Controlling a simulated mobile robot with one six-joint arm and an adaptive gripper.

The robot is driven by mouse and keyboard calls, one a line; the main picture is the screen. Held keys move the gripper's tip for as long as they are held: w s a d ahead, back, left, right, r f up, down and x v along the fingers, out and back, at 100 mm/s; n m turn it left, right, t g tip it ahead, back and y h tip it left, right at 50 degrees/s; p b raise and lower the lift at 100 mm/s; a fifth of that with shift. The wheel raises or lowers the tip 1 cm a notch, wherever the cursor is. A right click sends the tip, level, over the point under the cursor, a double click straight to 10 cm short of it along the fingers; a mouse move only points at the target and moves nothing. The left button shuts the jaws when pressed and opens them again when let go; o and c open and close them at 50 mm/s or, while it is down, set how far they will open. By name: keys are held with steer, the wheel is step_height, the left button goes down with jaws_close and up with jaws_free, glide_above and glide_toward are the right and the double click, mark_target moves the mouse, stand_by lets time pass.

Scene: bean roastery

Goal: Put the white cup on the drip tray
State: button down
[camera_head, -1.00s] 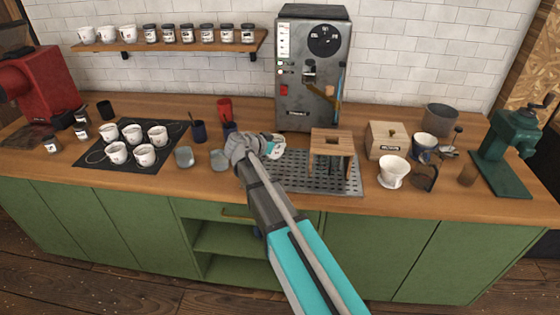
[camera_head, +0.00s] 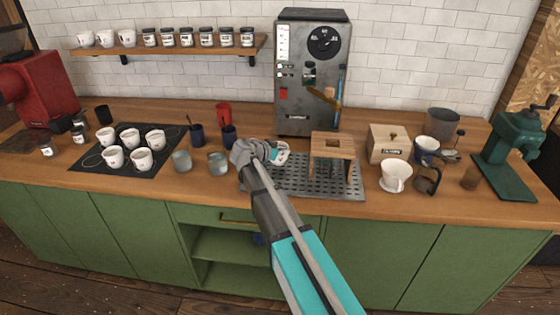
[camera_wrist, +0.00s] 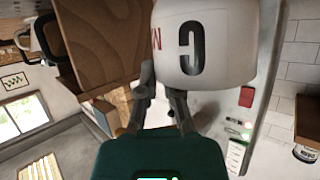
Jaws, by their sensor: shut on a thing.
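A white cup (camera_head: 282,155) with dark lettering is at my gripper (camera_head: 268,152). The wrist view shows the cup large (camera_wrist: 205,45), with my gripper's fingers (camera_wrist: 162,85) closed on it. The drip tray (camera_head: 300,184) is a grey perforated metal plate on the counter in front of the espresso machine. In the head view the cup is over the tray's back left part. I cannot tell whether it touches the tray. My wrist hides part of the tray's left side.
A wooden stand (camera_head: 333,142) occupies the tray's right part, close to the cup; wood also fills the wrist view's upper left (camera_wrist: 105,40). The espresso machine (camera_head: 308,75) stands behind. Glasses (camera_head: 218,163) are left of my arm. Several white cups sit on a black mat (camera_head: 95,158).

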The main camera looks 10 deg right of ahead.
steer(key=shift+f+b, duration=1.1)
steer(key=shift+f, duration=0.35)
steer(key=c, duration=0.8)
jaws_free()
steer(key=shift+s+a+r, duration=0.1)
steer(key=p+v, duration=0.5)
steer(key=v, duration=0.6)
steer(key=shift+s+a+r, duration=0.15)
steer(key=shift+a+r, duration=0.05)
steer(key=shift+a, duration=0.15)
steer(key=shift+d, duration=0.1)
